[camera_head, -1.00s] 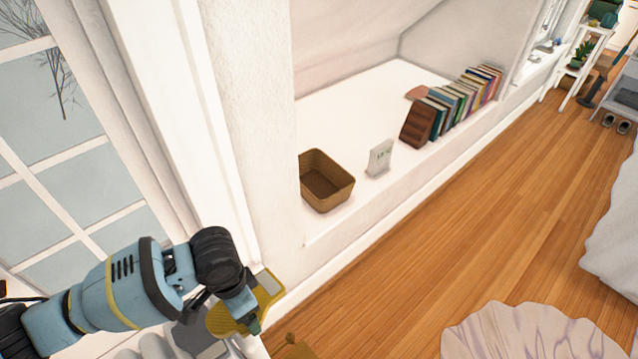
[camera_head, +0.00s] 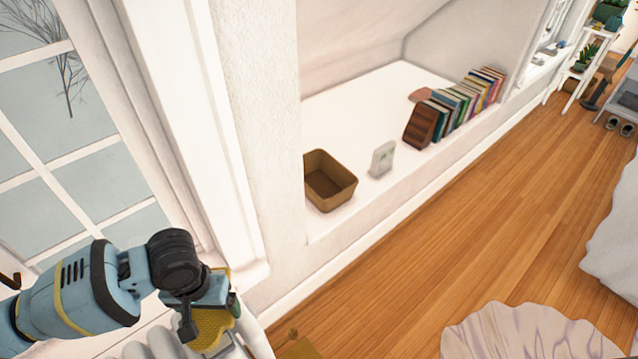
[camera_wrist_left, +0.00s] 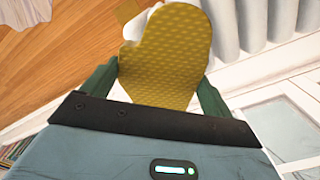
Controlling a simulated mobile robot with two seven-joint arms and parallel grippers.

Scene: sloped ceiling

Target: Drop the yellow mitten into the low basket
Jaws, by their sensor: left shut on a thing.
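The yellow mitten (camera_head: 213,332) is a textured, quilted-looking mitten at the bottom left of the head view, by the window. My left gripper (camera_head: 210,306) is shut on it. In the left wrist view the mitten (camera_wrist_left: 168,58) sits between the two green fingers and extends beyond them, with its thumb to one side. The low basket (camera_head: 338,198) is brown, square and open-topped, and it looks empty. It stands on the white alcove ledge, up and to the right of my left gripper and apart from it. My right gripper is not in view.
A small pale card or box (camera_head: 382,160) stands right of the basket, then a leaning row of books (camera_head: 460,108). A white wall pillar (camera_head: 262,130) stands between window and alcove. A white ribbed radiator (camera_head: 150,346) is below my gripper.

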